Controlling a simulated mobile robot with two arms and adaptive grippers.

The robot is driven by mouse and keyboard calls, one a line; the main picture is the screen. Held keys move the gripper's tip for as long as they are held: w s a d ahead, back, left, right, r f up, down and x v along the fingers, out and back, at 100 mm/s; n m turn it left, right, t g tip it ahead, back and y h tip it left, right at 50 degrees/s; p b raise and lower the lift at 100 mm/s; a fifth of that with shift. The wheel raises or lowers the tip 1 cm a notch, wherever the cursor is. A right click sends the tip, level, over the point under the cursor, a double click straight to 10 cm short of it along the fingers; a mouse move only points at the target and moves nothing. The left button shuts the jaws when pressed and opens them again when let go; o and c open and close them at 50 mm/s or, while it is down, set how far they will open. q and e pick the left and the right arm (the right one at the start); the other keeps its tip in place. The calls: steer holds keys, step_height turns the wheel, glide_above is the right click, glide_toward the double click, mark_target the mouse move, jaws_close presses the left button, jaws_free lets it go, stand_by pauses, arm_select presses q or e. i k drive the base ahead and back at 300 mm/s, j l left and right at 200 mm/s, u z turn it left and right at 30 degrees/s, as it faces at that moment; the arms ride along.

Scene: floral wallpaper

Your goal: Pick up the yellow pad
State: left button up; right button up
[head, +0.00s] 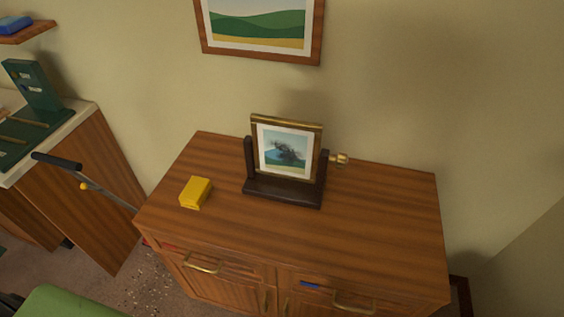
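The yellow pad (196,192) lies on the left part of the top of a wooden cabinet (370,235), a little in from its left edge. It looks like a small thick yellow block, and nothing touches it. Neither of my grippers shows in the head view.
A picture frame (286,150) on a dark stand (283,193) stands right of the pad, with a brass knob (340,160) at its side. The cabinet top's right side is clear. A black-handled rod (57,160) leans left of the cabinet. A green surface (75,302) is at lower left.

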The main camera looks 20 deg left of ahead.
mark_target(193, 196)
steer(key=u, duration=1.2)
